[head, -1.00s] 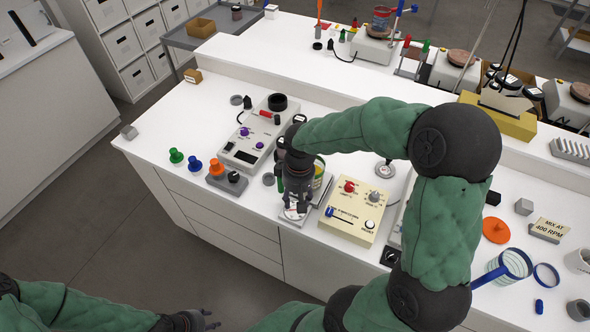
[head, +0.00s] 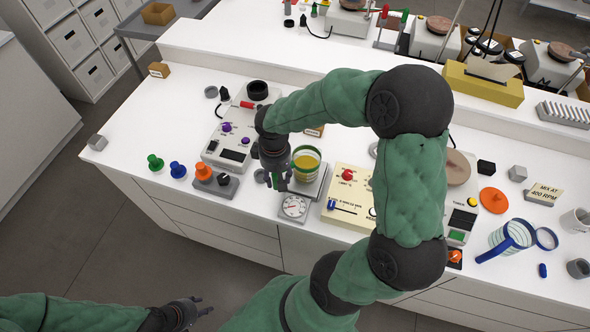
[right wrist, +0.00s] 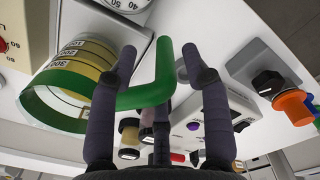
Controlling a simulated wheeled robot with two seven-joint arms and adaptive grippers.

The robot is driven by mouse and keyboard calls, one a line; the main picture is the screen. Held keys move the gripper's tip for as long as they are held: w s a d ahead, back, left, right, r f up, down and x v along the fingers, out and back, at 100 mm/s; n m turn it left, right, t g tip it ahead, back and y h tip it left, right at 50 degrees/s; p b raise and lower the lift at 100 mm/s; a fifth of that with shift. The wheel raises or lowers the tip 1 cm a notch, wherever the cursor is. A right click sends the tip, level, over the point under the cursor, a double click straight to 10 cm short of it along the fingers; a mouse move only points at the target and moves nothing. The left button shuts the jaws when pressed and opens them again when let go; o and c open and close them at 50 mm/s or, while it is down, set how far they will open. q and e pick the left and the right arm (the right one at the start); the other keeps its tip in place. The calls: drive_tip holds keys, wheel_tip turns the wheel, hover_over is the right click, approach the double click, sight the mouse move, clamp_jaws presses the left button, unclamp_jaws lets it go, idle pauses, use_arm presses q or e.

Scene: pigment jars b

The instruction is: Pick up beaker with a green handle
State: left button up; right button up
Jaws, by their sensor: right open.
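The beaker with a green handle (head: 306,166) has a green rim and yellow contents. It stands upright on a scale plate (head: 316,190) with a round dial (head: 293,207) in front. My right gripper (head: 273,182) is just left of the beaker. In the right wrist view the green handle (right wrist: 150,95) passes between the open fingers of my right gripper (right wrist: 159,50); the beaker's scale-marked wall (right wrist: 75,72) is at left. I cannot tell whether any finger touches the handle. My left gripper (head: 196,308) is empty and appears open, low at the left, away from the bench.
A cream control box (head: 345,203) is right of the beaker. A blue-handled beaker (head: 512,236) stands far right. The bench's left end is mostly clear.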

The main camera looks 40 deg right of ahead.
drive_tip(key=shift+w+f+b, duration=0.2)
drive_tip(key=shift+f+b, duration=0.1)
drive_tip(key=shift+f, duration=1)
drive_tip(key=shift+w+f+b, duration=0.2)
drive_tip(key=shift+f+b, duration=0.05)
drive_tip(key=shift+f, duration=1.05)
clamp_jaws()
